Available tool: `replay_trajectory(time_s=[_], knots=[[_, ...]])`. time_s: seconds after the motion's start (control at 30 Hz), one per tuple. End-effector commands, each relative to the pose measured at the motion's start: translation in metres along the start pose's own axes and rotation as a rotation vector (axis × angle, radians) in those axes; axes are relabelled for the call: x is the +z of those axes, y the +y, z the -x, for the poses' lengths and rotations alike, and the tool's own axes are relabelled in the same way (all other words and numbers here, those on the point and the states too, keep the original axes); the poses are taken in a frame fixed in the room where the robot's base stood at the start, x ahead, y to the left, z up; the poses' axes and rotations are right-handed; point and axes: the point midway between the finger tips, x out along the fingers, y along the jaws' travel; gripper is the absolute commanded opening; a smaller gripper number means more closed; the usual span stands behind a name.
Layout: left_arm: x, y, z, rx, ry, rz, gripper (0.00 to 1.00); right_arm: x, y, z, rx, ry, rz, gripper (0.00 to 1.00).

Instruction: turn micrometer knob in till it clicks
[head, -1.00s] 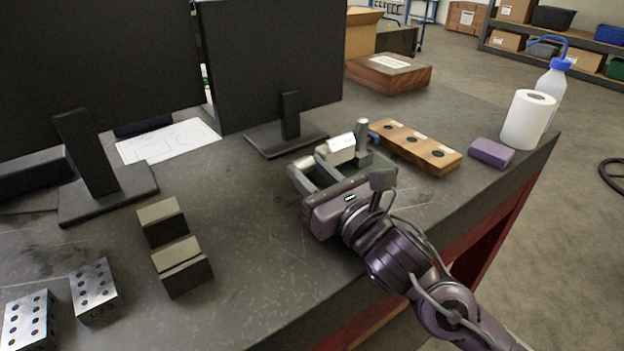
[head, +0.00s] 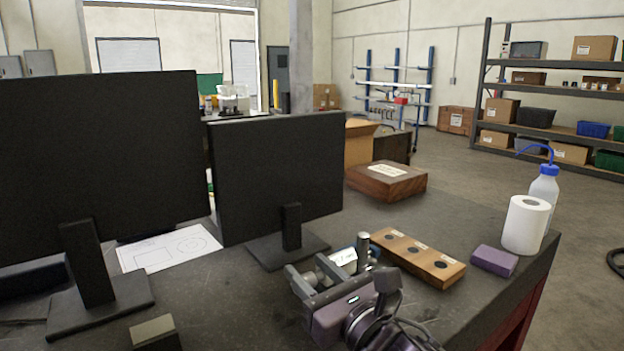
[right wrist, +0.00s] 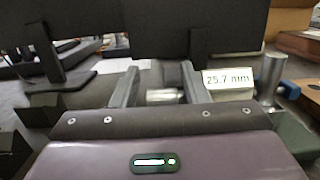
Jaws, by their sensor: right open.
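The micrometer sits on the dark bench in front of the right monitor, partly hidden by my right gripper. Its white readout (head: 343,257) shows in the head view; in the right wrist view the readout (right wrist: 228,78) says 25.7 mm. A short pale metal cylinder (right wrist: 165,96), seemingly the micrometer knob, shows between the fingers in the right wrist view. My right gripper (head: 311,273) is open, its fingers (right wrist: 160,72) on either side of that cylinder with gaps visible. An upright grey metal post (head: 363,250) stands just right of the readout. My left gripper is out of view.
A wooden block with round holes (head: 418,258) lies right of the micrometer. A purple block (head: 495,261), a white roll (head: 526,225) and a wash bottle (head: 544,186) stand near the right edge. Two monitors (head: 278,175) stand behind. A wooden box (head: 388,181) is farther back.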

Motion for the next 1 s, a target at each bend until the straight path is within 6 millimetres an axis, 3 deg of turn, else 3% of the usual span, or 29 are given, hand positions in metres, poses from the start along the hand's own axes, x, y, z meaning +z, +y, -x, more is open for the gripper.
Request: replay_trajectory(time_s=[0.1, 0.5, 0.73, 1.0], knots=[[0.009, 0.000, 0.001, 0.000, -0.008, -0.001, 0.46, 0.035, 0.000, -0.004, 0.001, -0.008, 0.006, 0.41], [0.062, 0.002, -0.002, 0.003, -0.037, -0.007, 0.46, 0.132, 0.000, -0.017, 0.000, -0.006, 0.003, 0.41], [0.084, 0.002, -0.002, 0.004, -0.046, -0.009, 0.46, 0.160, 0.000, -0.021, 0.001, -0.002, 0.001, 0.41], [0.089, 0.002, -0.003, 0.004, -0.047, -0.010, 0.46, 0.165, 0.000, -0.022, 0.000, 0.001, -0.001, 0.41]])
